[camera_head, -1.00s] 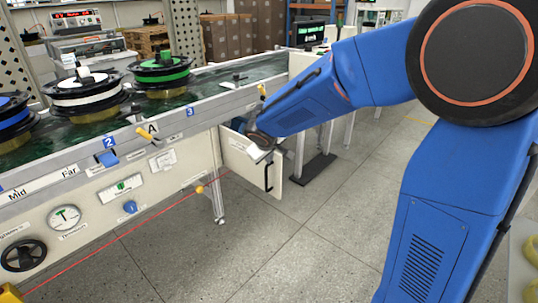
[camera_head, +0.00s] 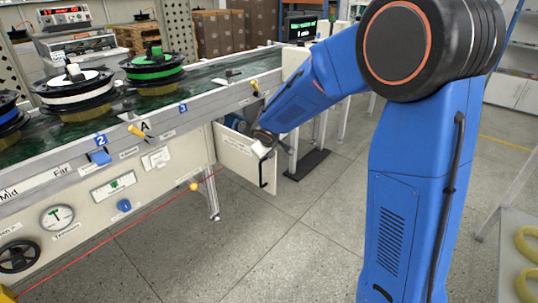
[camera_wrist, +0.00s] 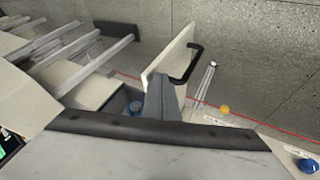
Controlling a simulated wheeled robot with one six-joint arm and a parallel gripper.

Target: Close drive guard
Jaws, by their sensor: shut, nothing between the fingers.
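The drive guard (camera_head: 240,156) is a pale hinged panel with a black bar handle (camera_head: 263,170), below the conveyor's side. It stands swung out from the frame, with an opening behind it. My gripper (camera_head: 262,146) is at the panel's upper edge in the head view. In the wrist view, my shut grey fingers (camera_wrist: 171,92) overlap the guard (camera_wrist: 164,58), beside its black handle (camera_wrist: 188,66). They hold nothing; I cannot tell whether they touch the panel. A blue part (camera_head: 236,122) shows in the opening behind the guard.
The conveyor (camera_head: 215,75) carries several spools, including a green one (camera_head: 154,71). A yellow-tipped lever (camera_head: 255,86) sticks out above the guard. A red line (camera_head: 130,228) runs along the floor. Floor (camera_head: 310,240) in front of the guard is clear. A table with yellow rings (camera_head: 527,240) stands right.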

